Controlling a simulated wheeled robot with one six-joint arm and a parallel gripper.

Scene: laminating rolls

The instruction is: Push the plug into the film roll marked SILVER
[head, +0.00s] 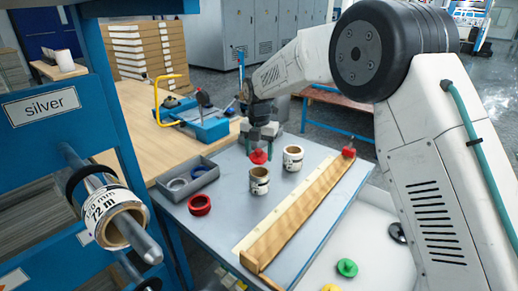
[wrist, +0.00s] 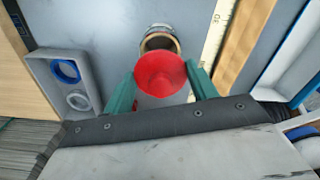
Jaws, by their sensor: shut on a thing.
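My gripper (head: 259,142) is shut on a red plug (head: 258,157), held above the grey table. In the wrist view the plug (wrist: 160,74) sits between the green fingers, its wide round face toward the camera. A film roll (head: 259,182) stands upright on the table; another (head: 293,158) stands to its right. In the wrist view one roll (wrist: 160,38) shows its open core just beyond the plug, partly covered by it. The table rolls' labels are too small to read. A "silver" sign (head: 42,106) is on the blue rack, above a roll (head: 120,217) on a spindle.
A grey tray (head: 205,180) with rings lies left of the rolls, and a red ring (head: 200,204) in front of it. A long wooden piece (head: 300,215) runs along the right. A red piece (head: 348,152) is at its far end. A green plug (head: 347,267) lies at lower right.

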